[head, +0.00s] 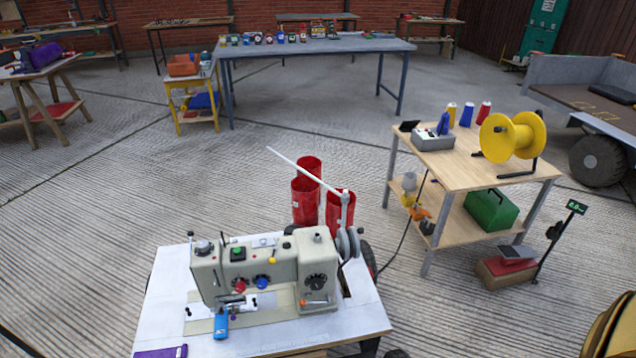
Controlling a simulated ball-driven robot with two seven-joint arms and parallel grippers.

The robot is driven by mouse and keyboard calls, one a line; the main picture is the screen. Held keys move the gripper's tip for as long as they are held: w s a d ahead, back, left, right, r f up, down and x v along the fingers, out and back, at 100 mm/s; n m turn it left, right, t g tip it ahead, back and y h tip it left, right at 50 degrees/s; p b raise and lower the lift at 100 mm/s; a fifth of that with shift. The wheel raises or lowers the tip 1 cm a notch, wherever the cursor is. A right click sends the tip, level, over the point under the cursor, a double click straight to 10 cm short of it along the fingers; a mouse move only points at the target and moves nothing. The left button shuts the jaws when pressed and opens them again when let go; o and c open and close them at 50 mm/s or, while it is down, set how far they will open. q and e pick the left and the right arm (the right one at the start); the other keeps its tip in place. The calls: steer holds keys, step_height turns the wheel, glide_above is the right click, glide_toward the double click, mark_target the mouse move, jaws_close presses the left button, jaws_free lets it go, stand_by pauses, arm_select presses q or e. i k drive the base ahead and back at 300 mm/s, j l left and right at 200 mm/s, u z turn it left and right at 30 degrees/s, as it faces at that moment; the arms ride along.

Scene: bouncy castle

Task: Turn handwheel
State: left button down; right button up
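A cream sewing machine (270,268) stands on a white-topped table (165,300) in the lower middle of the head view. Its grey handwheel (348,243) is at the machine's right end, seen nearly edge-on as a pair of discs. The machine's front has a green button, a red knob, a blue knob and a dark dial. A blue cylindrical thing (221,322) is at the needle end, near the table's front. Neither of my grippers shows in the head view, and nothing visible touches the handwheel.
Red cylinders (307,190) stand behind the machine, under a slanting white rod (300,167). A wooden cart (465,166) with a yellow reel (512,136) stands to the right. A purple thing (160,352) lies at the table's front left. Open floor lies left of the table.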

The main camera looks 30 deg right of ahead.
mark_target(342, 244)
steer(key=k+l, duration=0.1)
steer(key=l, duration=0.45)
steer(key=k+l+z, duration=0.1)
steer(key=l, duration=0.4)
steer(key=k+l, duration=0.1)
steer(key=l, duration=0.45)
steer(key=k+l, duration=0.1)
steer(key=l, duration=0.45)
steer(key=l+u, duration=0.1)
steer(key=l, duration=0.5)
steer(key=i+l, duration=0.15)
steer(key=l, duration=0.45)
steer(key=u, duration=0.05)
